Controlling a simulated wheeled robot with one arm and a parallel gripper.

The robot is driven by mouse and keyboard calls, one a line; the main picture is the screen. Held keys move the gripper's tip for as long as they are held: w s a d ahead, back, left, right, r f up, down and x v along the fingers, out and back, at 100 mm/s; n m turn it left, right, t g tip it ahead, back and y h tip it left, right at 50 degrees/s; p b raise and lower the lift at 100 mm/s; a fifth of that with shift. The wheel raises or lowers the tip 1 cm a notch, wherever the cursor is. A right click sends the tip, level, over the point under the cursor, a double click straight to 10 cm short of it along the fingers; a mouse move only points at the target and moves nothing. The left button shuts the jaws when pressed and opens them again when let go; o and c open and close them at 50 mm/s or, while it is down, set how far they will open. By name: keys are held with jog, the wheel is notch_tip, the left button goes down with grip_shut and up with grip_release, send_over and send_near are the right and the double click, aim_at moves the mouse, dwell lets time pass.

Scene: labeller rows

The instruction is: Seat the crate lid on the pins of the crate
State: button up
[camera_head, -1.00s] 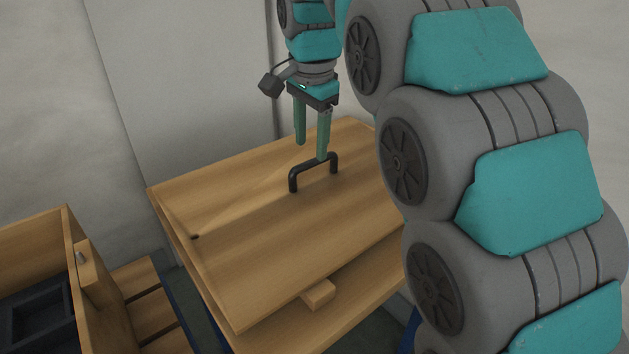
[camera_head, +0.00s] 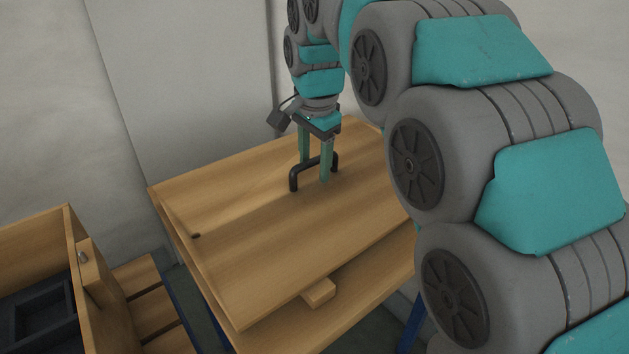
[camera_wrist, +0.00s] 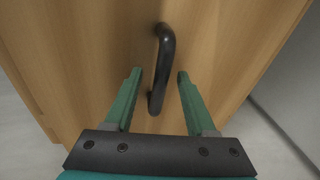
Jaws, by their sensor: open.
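The crate lid (camera_head: 250,260) is a flat wooden board with a black bar handle (camera_head: 293,181). It lies on a wooden table, resting on or beside a small wooden block at its front edge. My gripper (camera_head: 315,172) is open, with its green fingers on either side of the handle. In the wrist view the handle (camera_wrist: 161,70) runs between my two fingers (camera_wrist: 158,78), apart from both. The crate (camera_head: 72,240) is a wooden box at the lower left, partly cut off, with a metal pin (camera_head: 84,257) on a block at its wall.
A dark tray-like insert (camera_head: 40,312) sits inside the crate. A slatted wooden surface (camera_head: 150,305) lies beside the crate. The small wooden block (camera_head: 319,292) sticks out at the lid's front edge. A wall stands close behind the table.

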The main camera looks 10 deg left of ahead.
jog(key=shift+f, duration=0.25)
jog(key=shift+c, duration=0.3)
grip_shut()
dwell(0.4)
dwell(0.9)
